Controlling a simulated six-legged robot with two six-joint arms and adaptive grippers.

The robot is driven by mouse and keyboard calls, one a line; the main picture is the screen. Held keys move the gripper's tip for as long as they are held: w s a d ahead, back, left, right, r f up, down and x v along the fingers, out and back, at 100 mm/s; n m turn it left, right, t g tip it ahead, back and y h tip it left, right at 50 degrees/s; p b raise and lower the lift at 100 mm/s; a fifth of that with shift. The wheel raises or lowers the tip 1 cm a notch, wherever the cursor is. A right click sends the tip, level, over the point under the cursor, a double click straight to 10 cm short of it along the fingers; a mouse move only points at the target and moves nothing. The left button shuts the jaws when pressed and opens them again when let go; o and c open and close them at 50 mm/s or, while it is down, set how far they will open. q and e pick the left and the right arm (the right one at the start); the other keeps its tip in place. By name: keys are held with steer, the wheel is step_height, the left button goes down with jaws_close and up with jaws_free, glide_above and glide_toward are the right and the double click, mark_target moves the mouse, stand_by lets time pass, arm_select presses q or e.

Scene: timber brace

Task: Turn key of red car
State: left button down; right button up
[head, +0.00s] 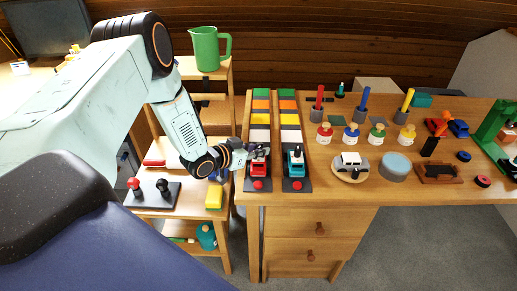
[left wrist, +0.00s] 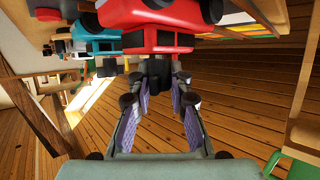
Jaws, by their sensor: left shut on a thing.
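The red car (head: 257,168) stands on the near part of the left coloured strip at the table's left edge. It also shows large at the top of the left wrist view (left wrist: 160,38). My left gripper (head: 238,156) reaches it from the left in the head view. In the left wrist view its fingers (left wrist: 156,88) close on the dark key (left wrist: 155,72) that sticks out from the red car. The fingertips partly hide the key, so its turn angle cannot be told. My right gripper is not in view.
A teal car (head: 294,164) stands close by on the parallel strip. Red buttons (head: 258,185) lie in front of the cars. A small shelf with a lever panel (head: 150,193) and yellow block (head: 214,196) is below my left arm. Bottles and a white toy car (head: 350,161) stand to the right.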

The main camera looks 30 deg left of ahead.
arm_select(q)
steer(key=m+g+h, duration=0.1)
steer(key=m+h, duration=0.1)
steer(key=h, duration=0.1)
steer(key=shift+w+a+m, duration=0.1)
steer(key=shift+a+m, duration=0.05)
steer(key=shift+m, duration=0.15)
steer(key=shift+m+g+h+b, duration=0.65)
steer(key=shift+m+g+h, duration=0.15)
steer(key=shift+m+h, duration=0.4)
steer(key=m+g+h+b, duration=0.2)
steer(key=m, duration=0.1)
steer(key=shift+f+g+b, duration=0.1)
steer(key=shift+g+b, duration=0.25)
steer(key=shift+g, duration=0.05)
steer(key=m+g+h+b, duration=0.2)
steer(key=m+g+b, duration=0.2)
steer(key=b, duration=0.4)
steer(key=shift+m+g+b, duration=0.3)
steer(key=shift+b, duration=0.1)
steer(key=m+g+b, duration=0.1)
steer(key=b, duration=0.2)
steer(key=shift+h, duration=0.3)
steer(key=shift+d+r, duration=0.2)
steer(key=shift+g, duration=0.3)
steer(key=c, duration=1.3)
jaws_free()
steer(key=shift+o, duration=0.5)
